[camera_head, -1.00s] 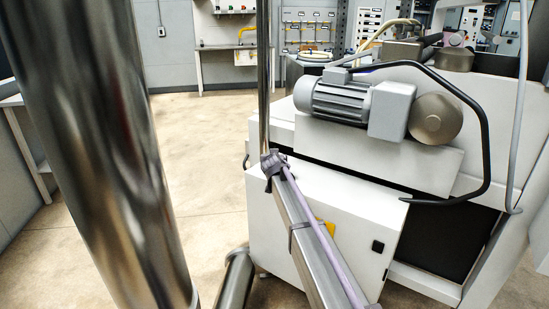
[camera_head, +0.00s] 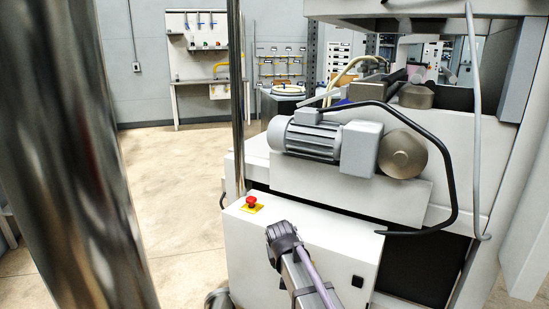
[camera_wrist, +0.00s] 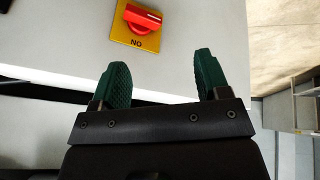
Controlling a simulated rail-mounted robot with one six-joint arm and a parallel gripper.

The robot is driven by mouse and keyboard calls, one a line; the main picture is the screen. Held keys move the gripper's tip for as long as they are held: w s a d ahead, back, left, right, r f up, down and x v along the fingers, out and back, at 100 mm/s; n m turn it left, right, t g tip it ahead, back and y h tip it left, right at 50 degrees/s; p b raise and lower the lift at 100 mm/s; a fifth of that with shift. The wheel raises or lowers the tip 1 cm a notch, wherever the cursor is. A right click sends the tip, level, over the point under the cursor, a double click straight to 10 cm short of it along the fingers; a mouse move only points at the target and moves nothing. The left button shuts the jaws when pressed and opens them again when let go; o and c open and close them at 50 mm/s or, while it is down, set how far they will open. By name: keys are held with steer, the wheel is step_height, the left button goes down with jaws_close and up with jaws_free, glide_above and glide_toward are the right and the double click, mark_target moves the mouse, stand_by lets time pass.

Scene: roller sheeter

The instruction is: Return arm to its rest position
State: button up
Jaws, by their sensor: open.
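In the wrist view, my gripper (camera_wrist: 160,85) shows two green ribbed fingers standing wide apart with nothing between them. Ahead of it, apart from the fingertips, is a red rotary switch (camera_wrist: 140,18) on a yellow plate with lettering, on a pale panel. In the head view, part of my arm (camera_head: 283,238) reaches up from the bottom in front of the white cabinet (camera_head: 240,235). The gripper's fingers cannot be made out there. A red knob on a yellow base (camera_head: 251,203) sits on the cabinet top; whether it is the wrist view's switch is unclear.
A grey cable (camera_head: 474,120) hangs at right. Open floor (camera_head: 175,190) lies left of the cabinet; a workbench (camera_head: 195,80) stands behind.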

steer(key=s+d+f+g, duration=0.15)
steer(key=s+d, duration=0.25)
steer(key=s, duration=0.4)
steer(key=s+d+m+g+y, duration=0.15)
steer(key=s+d, duration=0.25)
steer(key=s, duration=0.4)
steer(key=s+d+g, duration=0.2)
steer(key=s+d, duration=0.2)
steer(key=s, duration=0.4)
step_height(320, 180, up, 15)
steer(key=d+p, duration=0.2)
steer(key=p, duration=1.3)
steer(key=shift+d+r+p, duration=0.2)
steer(key=shift+d+p, duration=0.05)
steer(key=shift+p, duration=0.15)
steer(key=shift+o, duration=0.3)
steer(key=shift+w, duration=0.1)
